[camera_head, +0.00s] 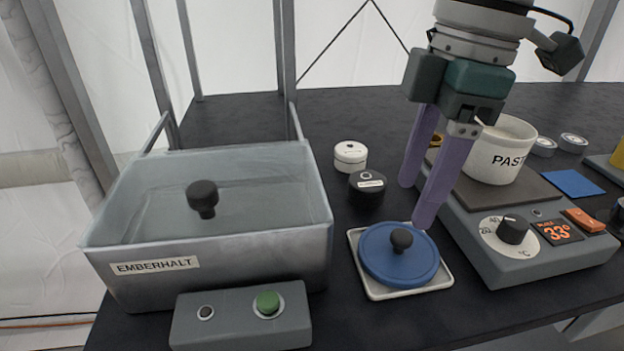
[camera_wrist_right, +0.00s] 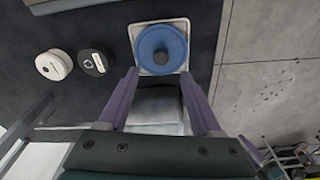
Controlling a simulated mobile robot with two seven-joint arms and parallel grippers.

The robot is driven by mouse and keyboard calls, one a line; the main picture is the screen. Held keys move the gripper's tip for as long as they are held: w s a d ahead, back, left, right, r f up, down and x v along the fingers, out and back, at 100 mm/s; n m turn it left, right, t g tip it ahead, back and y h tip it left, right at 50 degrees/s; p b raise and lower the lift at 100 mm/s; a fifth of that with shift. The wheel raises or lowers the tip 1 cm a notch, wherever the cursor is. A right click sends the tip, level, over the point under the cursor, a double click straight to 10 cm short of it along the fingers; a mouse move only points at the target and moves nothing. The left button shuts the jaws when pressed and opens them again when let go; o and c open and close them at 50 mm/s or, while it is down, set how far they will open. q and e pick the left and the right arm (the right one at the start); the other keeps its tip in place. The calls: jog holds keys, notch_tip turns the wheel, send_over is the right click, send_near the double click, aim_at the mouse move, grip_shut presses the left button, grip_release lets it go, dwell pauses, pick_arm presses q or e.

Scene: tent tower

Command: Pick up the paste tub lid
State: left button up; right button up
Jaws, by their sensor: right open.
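The paste tub lid (camera_head: 382,262) is a round blue disc with a dark knob (camera_head: 401,239). It lies on a white square tray (camera_head: 440,279) at the table's front. The lid (camera_wrist_right: 150,41) also shows in the right wrist view, beyond the fingertips. The white paste tub (camera_head: 497,158) stands open on the heater plate. My right gripper (camera_head: 415,204) has its purple fingers spread and pointing down, with nothing held. It is behind and above the lid, a little right of the knob; the front fingertip overlaps the lid's far edge in the picture. My left gripper is out of view.
A metal bath (camera_head: 222,255) labelled EMBERHALT stands left, with a control box (camera_head: 240,326) in front. A white jar (camera_head: 350,154) and a black jar (camera_head: 367,194) stand behind the tray. The grey heater (camera_head: 560,262) with a dial stands close on the right.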

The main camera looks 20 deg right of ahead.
aim_at(403, 235)
notch_tip(403, 235, down, 6)
jog(key=shift+a+f+b, duration=0.1)
jog(key=shift+a+b, duration=0.05)
jog(key=shift+b, duration=0.3)
jog(key=shift+c, duration=0.2)
grip_shut()
